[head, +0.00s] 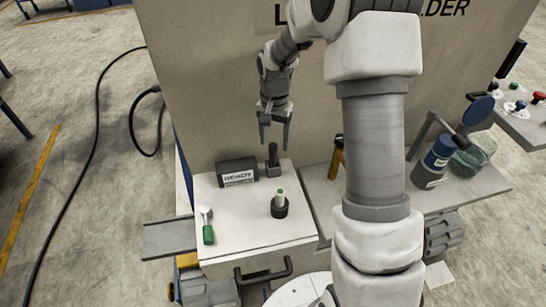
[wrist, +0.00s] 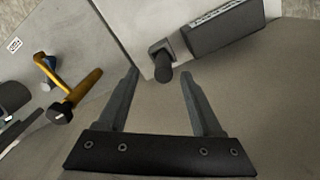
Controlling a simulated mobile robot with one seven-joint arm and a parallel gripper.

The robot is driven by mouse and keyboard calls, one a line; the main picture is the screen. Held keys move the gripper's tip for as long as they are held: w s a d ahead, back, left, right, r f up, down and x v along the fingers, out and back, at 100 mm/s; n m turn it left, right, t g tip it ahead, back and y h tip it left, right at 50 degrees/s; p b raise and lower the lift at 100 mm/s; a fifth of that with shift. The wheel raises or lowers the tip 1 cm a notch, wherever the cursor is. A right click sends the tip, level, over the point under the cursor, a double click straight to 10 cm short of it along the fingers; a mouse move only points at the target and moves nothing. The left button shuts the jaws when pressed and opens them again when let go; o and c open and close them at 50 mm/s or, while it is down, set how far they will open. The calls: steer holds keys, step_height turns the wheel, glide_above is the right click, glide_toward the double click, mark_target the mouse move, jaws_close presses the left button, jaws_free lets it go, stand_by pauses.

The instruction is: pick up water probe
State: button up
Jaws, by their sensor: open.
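No thing is labelled as the water probe, and I cannot tell for sure which one it is. A dark upright cylinder on a small block (head: 273,160) stands at the back of the white cabinet top; it also shows in the wrist view (wrist: 162,65), beyond and between my fingertips.
A black READY box (head: 237,172) stands left of the dark cylinder. A green-handled tool (head: 208,230) lies at front left. A yellow-handled tool (head: 337,158) and a blue-and-grey container (head: 435,163) stand on the right-hand bench. A large beige panel (head: 200,80) rises behind.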

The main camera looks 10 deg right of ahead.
mark_target(273, 145)
steer(key=shift+w+a+f, duration=0.1)
steer(key=shift+w+f, duration=0.05)
steer(key=shift+f, duration=1.2)
steer(key=shift+w+a+f, duration=0.1)
steer(key=shift+w+f, duration=0.05)
steer(key=shift+f, duration=1.2)
steer(key=shift+d, duration=0.1)
steer(key=shift+c, duration=0.4)
jaws_close()
